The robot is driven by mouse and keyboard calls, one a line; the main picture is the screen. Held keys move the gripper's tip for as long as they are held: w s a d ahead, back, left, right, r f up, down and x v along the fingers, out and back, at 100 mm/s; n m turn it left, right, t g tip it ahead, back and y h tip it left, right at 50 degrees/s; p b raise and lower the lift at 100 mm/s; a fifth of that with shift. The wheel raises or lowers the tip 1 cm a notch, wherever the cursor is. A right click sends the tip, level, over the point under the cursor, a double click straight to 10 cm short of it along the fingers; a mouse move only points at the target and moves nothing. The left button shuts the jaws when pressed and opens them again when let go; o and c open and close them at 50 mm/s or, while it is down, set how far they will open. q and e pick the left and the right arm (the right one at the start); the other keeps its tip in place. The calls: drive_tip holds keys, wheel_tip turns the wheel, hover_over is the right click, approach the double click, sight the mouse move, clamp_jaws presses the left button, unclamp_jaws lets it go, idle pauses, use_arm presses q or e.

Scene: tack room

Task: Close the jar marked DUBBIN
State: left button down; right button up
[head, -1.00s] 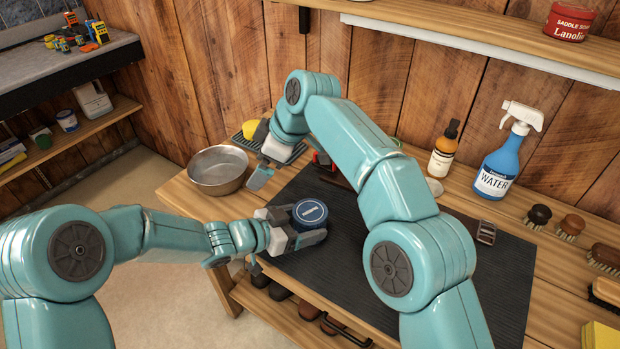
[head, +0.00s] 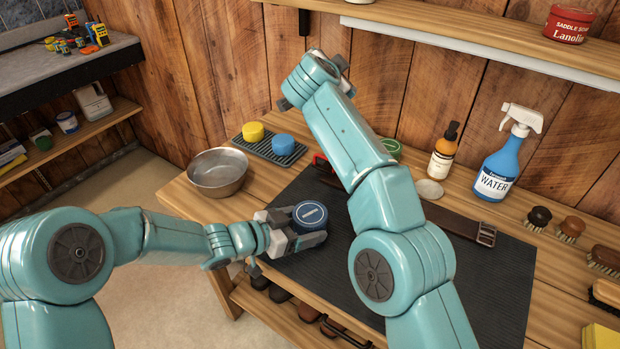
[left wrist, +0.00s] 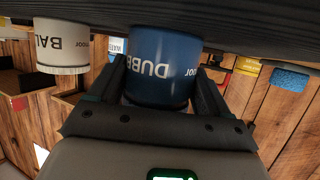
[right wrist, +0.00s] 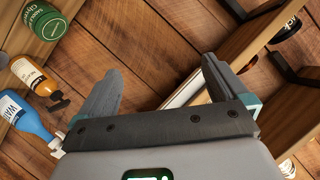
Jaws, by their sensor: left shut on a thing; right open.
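The blue DUBBIN jar (head: 310,216) stands upright at the left front part of the dark mat (head: 490,290). Its round dark blue top carries a pale ring and a label. My left gripper (head: 292,232) is shut on the jar's side. The left wrist view shows the jar (left wrist: 165,65) upside down between the fingers, with its lettering facing the camera. My right gripper (right wrist: 160,75) is open and empty, raised near the plank wall, partly hidden behind its own arm in the head view.
A yellow sponge (head: 253,131) and a blue sponge (head: 283,144) sit on a ridged tray, beside a metal bowl (head: 217,168).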

drive_tip(key=s+f+m+g, duration=0.2)
drive_tip(key=s+f+g, duration=0.3)
drive_tip(key=f, duration=0.2)
drive_tip(key=n+g+y, duration=0.2)
drive_tip(key=g+y, duration=0.1)
drive_tip(key=g, duration=0.6)
approach(310, 213)
drive_tip(key=shift+s+d, duration=0.15)
drive_tip(key=shift+s, duration=0.05)
drive_tip(key=shift+f, duration=0.15)
drive_tip(key=shift+w+f, duration=0.1)
drive_tip(key=shift+f, duration=3.7)
